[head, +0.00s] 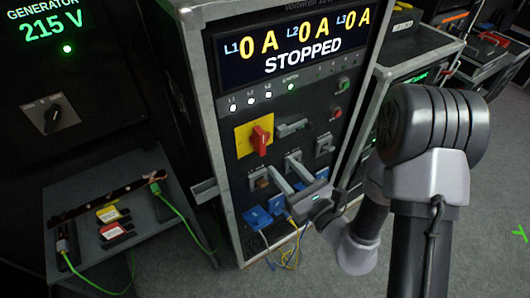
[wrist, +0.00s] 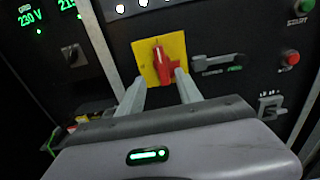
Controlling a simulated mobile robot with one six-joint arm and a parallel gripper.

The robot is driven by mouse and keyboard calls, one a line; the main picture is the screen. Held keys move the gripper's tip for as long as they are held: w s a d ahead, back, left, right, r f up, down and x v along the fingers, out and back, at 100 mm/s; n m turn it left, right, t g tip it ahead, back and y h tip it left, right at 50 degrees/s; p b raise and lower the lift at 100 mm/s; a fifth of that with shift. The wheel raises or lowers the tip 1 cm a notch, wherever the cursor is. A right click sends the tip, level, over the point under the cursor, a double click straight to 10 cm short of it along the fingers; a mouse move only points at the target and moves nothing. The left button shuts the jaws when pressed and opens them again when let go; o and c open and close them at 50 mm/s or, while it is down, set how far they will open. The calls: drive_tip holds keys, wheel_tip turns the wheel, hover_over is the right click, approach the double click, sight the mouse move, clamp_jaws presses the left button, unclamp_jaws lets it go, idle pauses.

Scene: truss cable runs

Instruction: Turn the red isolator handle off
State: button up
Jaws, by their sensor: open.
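The red isolator handle (head: 262,138) sits on a yellow square plate (head: 242,139) on the front of the black panel. In the wrist view the red handle (wrist: 163,66) shows ahead of my fingers on its yellow plate (wrist: 146,60); it points roughly up and down. My gripper (head: 281,172) is below and a little right of the handle in the head view, its two grey fingers apart. In the wrist view my gripper (wrist: 160,86) is open, with the handle's lower end seen between the fingertips. I cannot tell whether either finger touches it.
The display (head: 300,42) reads 0 A three times and STOPPED. A grey lever (head: 294,127) is just right of the plate. Blue connectors (head: 258,217) with cables are below. A side shelf (head: 150,225) holds red and yellow tags. Another rack (head: 405,62) stands right.

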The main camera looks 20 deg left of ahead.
sight(263, 144)
drive_tip(key=b+x, duration=0.5)
drive_tip(key=x, duration=0.5)
drive_tip(key=shift+d, duration=0.1)
drive_tip(key=shift+w, duration=0.25)
drive_tip(key=shift+c, duration=0.4)
clamp_jaws()
